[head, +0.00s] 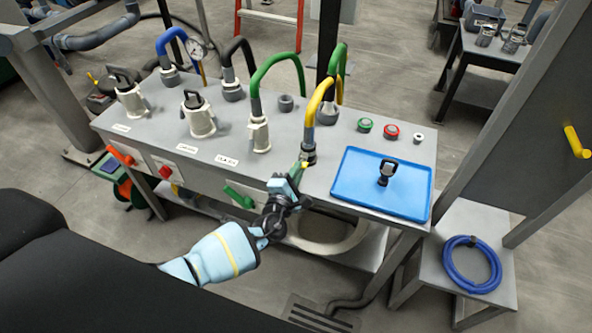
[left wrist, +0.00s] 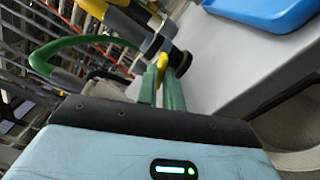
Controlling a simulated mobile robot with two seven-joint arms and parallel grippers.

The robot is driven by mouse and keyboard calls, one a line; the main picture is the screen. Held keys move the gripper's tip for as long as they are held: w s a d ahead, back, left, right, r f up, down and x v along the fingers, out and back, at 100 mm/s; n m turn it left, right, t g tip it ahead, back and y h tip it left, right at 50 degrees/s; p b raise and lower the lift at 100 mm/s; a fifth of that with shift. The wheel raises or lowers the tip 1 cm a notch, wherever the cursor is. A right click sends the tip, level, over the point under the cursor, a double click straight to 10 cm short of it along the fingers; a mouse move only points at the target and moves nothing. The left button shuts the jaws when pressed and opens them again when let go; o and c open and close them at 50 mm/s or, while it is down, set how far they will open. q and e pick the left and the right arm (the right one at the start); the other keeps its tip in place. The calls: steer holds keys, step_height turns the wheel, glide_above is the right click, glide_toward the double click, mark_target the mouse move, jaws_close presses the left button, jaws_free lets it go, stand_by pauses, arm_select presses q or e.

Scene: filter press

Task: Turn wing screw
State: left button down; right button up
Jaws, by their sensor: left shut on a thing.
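The wing screw is a small yellow part (left wrist: 162,62) low on the dark collar of the yellow hose's coupling. In the head view it is a tiny yellow spot (head: 304,164), mostly hidden by my fingers. The coupling (head: 308,152) stands upright on the bench, with the yellow hose (head: 317,98) arching up from it. My left gripper (head: 298,172) reaches in from the front; its green fingers (left wrist: 161,88) are shut on the wing screw, one on each side. My right gripper is not in view.
A blue tray (head: 345,188) with a black-handled part (head: 387,172) lies right of the coupling. A green hose (head: 277,62) and its light fitting (head: 259,134) stand to the left. Green (head: 365,125) and red (head: 391,131) buttons sit behind the tray. The grey bench edge runs beneath my gripper.

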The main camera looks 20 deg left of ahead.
arm_select(q)
steer(key=shift+r+m, duration=0.1)
steer(key=shift+m, duration=0.6)
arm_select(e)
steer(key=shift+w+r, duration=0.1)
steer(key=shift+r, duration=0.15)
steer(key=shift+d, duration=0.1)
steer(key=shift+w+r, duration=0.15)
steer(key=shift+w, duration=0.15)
arm_select(q)
steer(key=c, duration=1.5)
jaws_free()
steer(key=shift+c, duration=0.2)
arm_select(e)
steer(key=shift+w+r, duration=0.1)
